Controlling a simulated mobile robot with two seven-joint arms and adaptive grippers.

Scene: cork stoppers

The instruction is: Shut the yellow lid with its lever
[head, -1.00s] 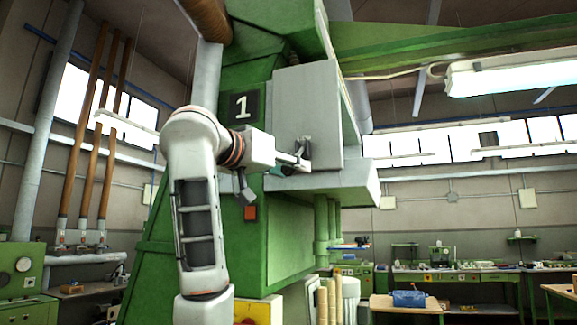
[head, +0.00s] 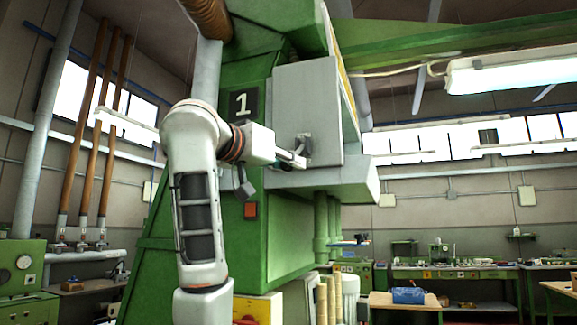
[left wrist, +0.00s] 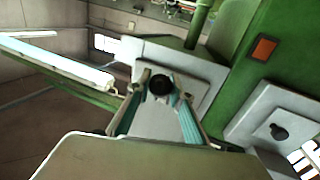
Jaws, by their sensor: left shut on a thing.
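The yellow lid (head: 347,72) shows in the head view only as a narrow, steep yellow strip along the right edge of a grey panel on the green machine. The lever (head: 305,143) is a small grey fitting low on that panel's face. My left gripper (head: 301,158) reaches it from the left and is shut on it. In the left wrist view, the two teal-padded fingers (left wrist: 161,94) stand on either side of a dark round knob (left wrist: 159,86), in front of a pale grey plate. Most of the lid's face is hidden. My right gripper is not in view.
A grey ledge (head: 335,181) juts out just below the panel. The green machine body (head: 290,245) fills the space underneath, with a red-orange square (head: 250,210) on its side. Workbenches (head: 455,271) stand at the back right. Open room lies right of the machine.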

